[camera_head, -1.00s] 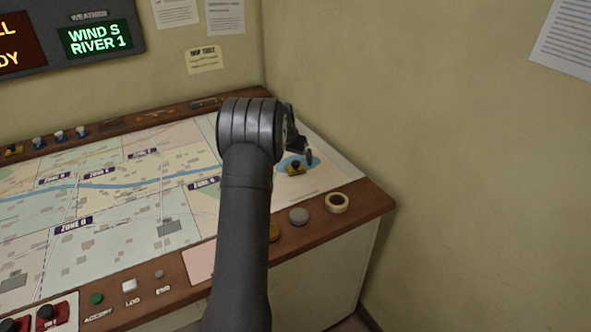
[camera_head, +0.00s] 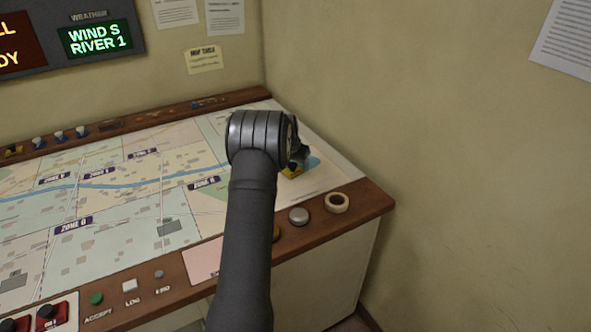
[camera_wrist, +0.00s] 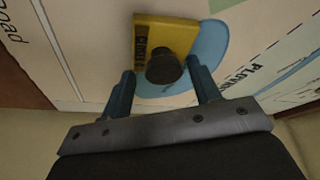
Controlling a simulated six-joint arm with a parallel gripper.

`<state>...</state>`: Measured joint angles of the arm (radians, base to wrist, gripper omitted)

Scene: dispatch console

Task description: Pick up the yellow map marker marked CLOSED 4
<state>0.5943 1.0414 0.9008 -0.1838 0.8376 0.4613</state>
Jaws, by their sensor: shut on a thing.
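The yellow map marker (camera_wrist: 183,38) is a flat yellow block with a black knob (camera_wrist: 163,66). It sits on the blue patch of the map near the right end of the console. Its dark side lettering is only partly readable in the wrist view. In the head view the marker (camera_head: 291,172) is partly hidden by my wrist. My gripper (camera_wrist: 162,78) is shut on the marker's knob, with one finger on each side. In the head view my gripper (camera_head: 299,160) is low over the marker. I cannot see the marker clear of the map.
Several small markers (camera_head: 58,136) stand along the back rail. A wall (camera_head: 430,130) rises close on the right. The map's middle (camera_head: 120,200) is mostly flat and clear.

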